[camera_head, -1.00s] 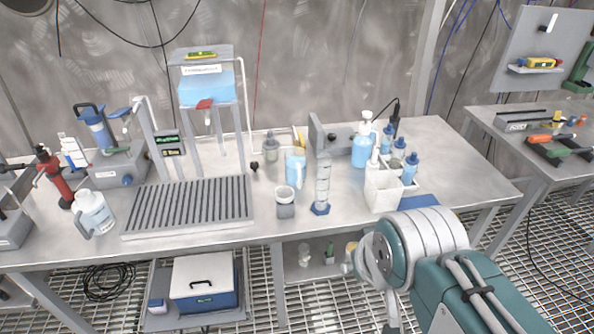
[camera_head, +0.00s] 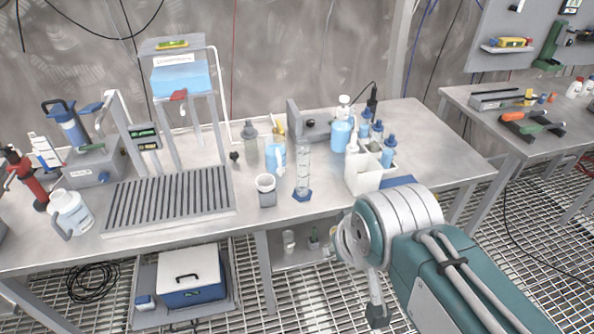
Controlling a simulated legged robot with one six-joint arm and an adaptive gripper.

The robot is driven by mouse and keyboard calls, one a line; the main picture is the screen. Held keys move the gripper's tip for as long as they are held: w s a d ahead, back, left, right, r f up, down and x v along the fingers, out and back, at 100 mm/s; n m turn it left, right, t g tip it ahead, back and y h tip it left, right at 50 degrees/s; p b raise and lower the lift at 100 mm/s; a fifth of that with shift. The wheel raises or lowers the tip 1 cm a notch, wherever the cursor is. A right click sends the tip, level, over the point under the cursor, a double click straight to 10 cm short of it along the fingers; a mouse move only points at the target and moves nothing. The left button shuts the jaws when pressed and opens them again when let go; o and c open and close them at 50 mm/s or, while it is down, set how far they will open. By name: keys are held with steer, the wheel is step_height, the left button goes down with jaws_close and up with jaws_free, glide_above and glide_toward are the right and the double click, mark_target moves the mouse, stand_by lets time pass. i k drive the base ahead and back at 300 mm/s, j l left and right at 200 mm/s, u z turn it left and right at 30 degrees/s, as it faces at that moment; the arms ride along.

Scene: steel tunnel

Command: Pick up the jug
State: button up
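Two vessels could be the jug. A white, cloudy container with a side handle and a printed label (camera_head: 72,213) stands upright at the left of the bench, left of the ribbed drain tray. A clear vessel with blue liquid (camera_head: 275,157) stands mid-bench, behind a small grey cup (camera_head: 266,191) and left of a measuring cylinder (camera_head: 303,170). Both stand on the bench apart from my arm. My arm reaches in from the lower right, in front of the bench.
The ribbed tray (camera_head: 170,203) and a stand with a blue tank (camera_head: 181,77) fill the centre left. A white caddy (camera_head: 363,176) with blue bottles stands right. A red device (camera_head: 27,178) is far left. A blue-and-white cooler (camera_head: 191,276) sits below. The bench's right end is clear.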

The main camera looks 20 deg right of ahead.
mark_target(275, 146)
steer(key=i, duration=1.15)
